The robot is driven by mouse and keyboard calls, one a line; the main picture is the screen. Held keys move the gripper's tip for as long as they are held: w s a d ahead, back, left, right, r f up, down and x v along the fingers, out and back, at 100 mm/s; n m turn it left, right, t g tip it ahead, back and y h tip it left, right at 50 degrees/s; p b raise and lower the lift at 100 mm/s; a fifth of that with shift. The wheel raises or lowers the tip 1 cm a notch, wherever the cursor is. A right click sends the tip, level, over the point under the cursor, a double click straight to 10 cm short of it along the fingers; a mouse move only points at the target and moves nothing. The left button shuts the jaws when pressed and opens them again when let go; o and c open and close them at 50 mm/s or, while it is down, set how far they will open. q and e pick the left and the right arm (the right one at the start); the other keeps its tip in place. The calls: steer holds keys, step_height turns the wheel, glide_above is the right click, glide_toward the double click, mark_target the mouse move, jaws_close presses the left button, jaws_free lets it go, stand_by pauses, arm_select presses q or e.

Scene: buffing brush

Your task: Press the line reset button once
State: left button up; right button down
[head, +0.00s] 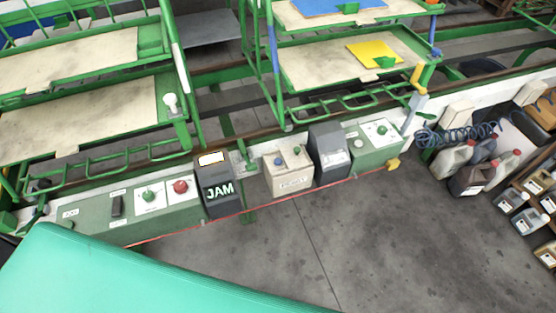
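The line reset button cannot be picked out for certain, as the small labels are too small to read. A green control panel (98,230) at left carries a green button or knob (149,195), a red button (180,187) and a black switch (116,205). A beige box (290,170) in the middle has a blue button (278,162) and a green one (296,150). A right green panel (372,154) has a green button or knob (382,129). Neither gripper is in view.
A grey box (328,152) stands beside the beige one. Green racks with pale shelves (75,110) rise behind the panels. A large teal surface (130,285) covers the lower left. Jugs (470,175) stand at right. The grey floor (340,245) is clear in front.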

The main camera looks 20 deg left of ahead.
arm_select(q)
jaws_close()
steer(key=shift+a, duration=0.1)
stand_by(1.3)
